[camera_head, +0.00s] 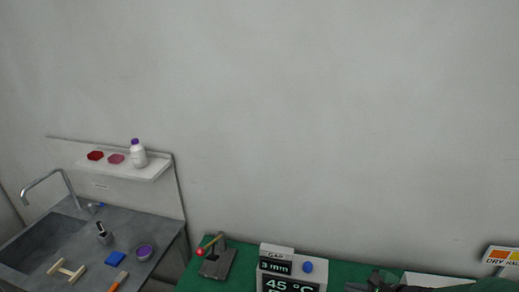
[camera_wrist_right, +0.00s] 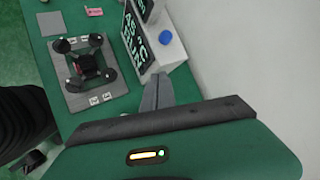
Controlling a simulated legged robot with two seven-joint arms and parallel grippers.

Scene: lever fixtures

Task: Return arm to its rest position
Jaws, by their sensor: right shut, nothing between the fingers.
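My right gripper (camera_head: 374,284) shows at the bottom edge of the head view, dark, right of the display box. In the right wrist view its fingers (camera_wrist_right: 157,92) are together with nothing between them, close to the display box. Its green and black housing fills the lower part of that view. My left gripper is in neither view. A grey lever fixture (camera_head: 217,262) with a red-knobbed lever stands on the green bench at the left, apart from the right gripper.
The display box (camera_head: 289,268) has a blue knob (camera_head: 308,267). A grey plate with a black four-cornered fixture (camera_wrist_right: 87,65) lies beside it. A sink counter (camera_head: 85,249) holds small items, under a shelf (camera_head: 126,166) with a bottle (camera_head: 138,156). A sign (camera_head: 502,256) stands at right.

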